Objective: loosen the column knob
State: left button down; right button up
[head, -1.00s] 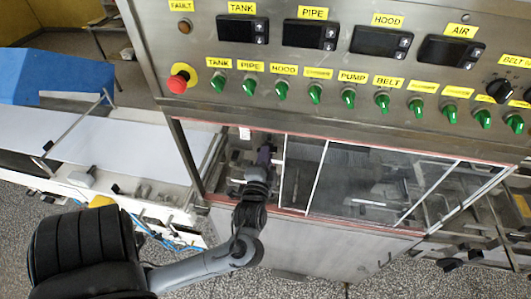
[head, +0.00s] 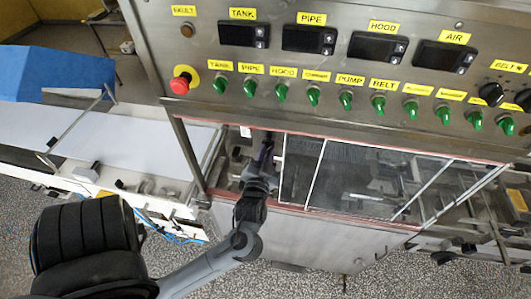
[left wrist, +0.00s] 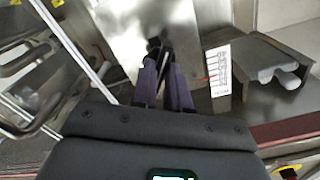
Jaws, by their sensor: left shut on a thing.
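My left gripper (head: 266,148) reaches into the machine opening below the control panel, at the left end of the glazed hood. In the left wrist view its purple fingers (left wrist: 160,68) are shut on a small dark thing, which I take to be the column knob (left wrist: 158,46). The knob is mostly covered by the fingertips, and its turn angle cannot be told. In the head view the knob is hidden by the gripper and the panel's shadow. My right gripper is not in view.
A white scale label (left wrist: 220,76) stands just right of the fingers, beside a metal bracket (left wrist: 262,68). The glazed hood (head: 345,180) lies right of my arm. The control panel (head: 350,75) with a red stop button (head: 181,82) overhangs above. A white belt (head: 120,135) is at left.

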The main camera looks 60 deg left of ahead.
pick_arm(q)
jog(key=shift+n, duration=3.1)
jog(key=c, duration=1.2)
grip_release()
jog(key=shift+o, duration=0.2)
